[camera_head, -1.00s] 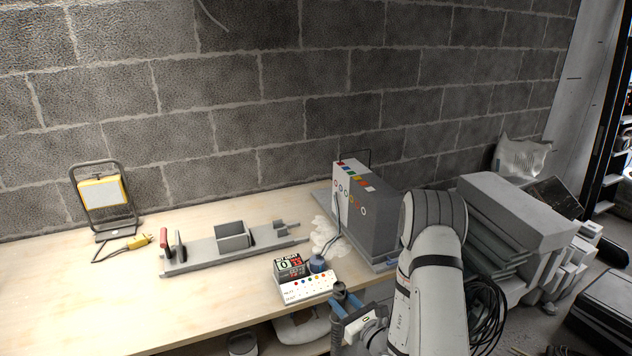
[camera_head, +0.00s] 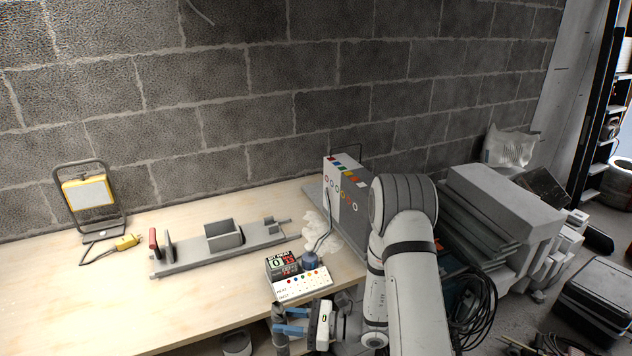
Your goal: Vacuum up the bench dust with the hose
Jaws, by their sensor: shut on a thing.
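My gripper (camera_head: 287,321) is in front of the bench's front edge, at the bottom of the picture. Its blue fingers are shut on a dark grey upright tube, which looks like the hose end (camera_head: 280,340). The hose end is apart from the dust, and the rest of the hose is not clear to see.
A grey box (camera_head: 345,205) with coloured marks stands behind my arm. A small labelled panel (camera_head: 302,284) and a blue-capped item (camera_head: 311,261) sit between my gripper and the dust. A grey fixture (camera_head: 200,256) and a work lamp (camera_head: 88,193) stand left. The front left bench is clear.

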